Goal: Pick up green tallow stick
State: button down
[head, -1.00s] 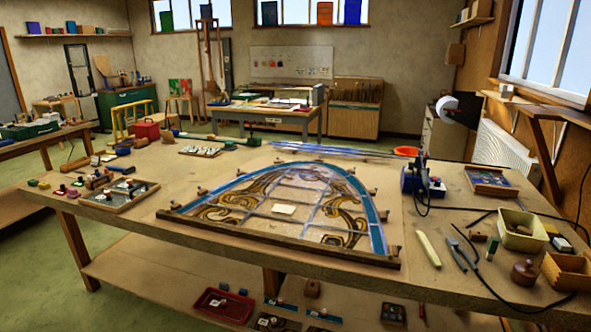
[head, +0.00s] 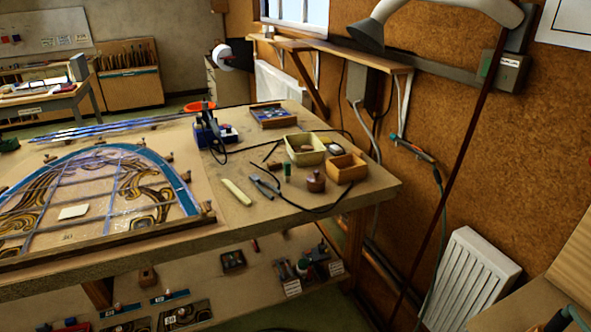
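A pale yellow-green stick (head: 237,192) lies flat on the workbench (head: 262,222), right of the leaded panel (head: 95,195). A small dark green piece (head: 287,169) stands farther right, just beyond the pliers. I cannot tell for certain which of these two is the green tallow stick. Both show uncovered in the head view. My gripper is not in view.
Pliers (head: 264,186) lie right of the pale stick. A cream tub (head: 305,149), a wooden box (head: 347,168) and a brown lidded pot (head: 316,182) crowd the right end. A soldering station (head: 214,134) stands behind, with a dark cable looping across the bench.

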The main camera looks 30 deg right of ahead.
aim_at(287, 165)
jog(key=z, duration=0.35)
jog(key=k, duration=1.4)
jog(key=u, duration=0.8)
jog(key=i, duration=1.5)
jog(key=z, duration=0.25)
